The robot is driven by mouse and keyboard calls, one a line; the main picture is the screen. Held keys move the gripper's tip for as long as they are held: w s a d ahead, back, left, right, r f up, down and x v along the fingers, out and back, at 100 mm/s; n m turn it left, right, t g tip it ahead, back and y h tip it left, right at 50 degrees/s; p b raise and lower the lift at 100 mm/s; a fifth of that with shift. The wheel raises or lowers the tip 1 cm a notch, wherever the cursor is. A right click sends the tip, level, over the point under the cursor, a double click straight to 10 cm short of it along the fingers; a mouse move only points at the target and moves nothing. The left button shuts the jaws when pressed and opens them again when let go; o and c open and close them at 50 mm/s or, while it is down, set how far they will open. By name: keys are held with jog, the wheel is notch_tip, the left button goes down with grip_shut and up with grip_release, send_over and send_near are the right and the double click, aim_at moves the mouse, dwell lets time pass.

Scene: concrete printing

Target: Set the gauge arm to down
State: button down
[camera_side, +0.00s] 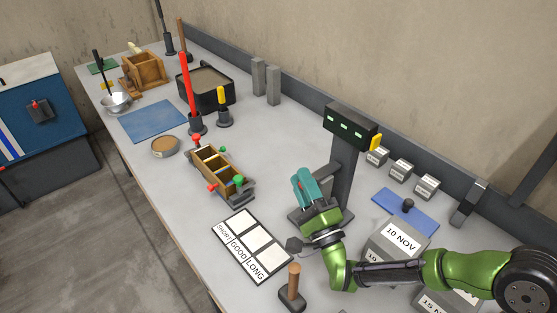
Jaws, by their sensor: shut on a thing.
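The gauge stand (343,186) is a dark grey upright post on a flat base. Its black head (350,126) carries several small lit green displays, and a yellow tab (376,142) sticks out on the head's right side. That part and the fingertips are mostly hidden by the hand, so the arm's angle cannot be told.
A white card marked SHORT, GOOD, LONG (252,244) lies left of my wrist. A wooden-handled tamper (293,288) stands in front. A wooden mould (220,171) is further left. Grey blocks (401,168), a blue mat (390,204) and labelled blocks (401,236) crowd the right.

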jog(key=shift+f+n, duration=0.3)
jog(key=c, duration=1)
grip_release()
jog(key=shift+r, duration=0.1)
jog(key=shift+r, duration=0.5)
notch_tip(320, 180, up, 3)
jog(key=shift+d+f, duration=0.1)
jog(key=s+d, duration=0.7)
jog(key=s+d+r, duration=0.1)
jog(key=s+d, duration=0.3)
jog(key=shift+s, duration=0.2)
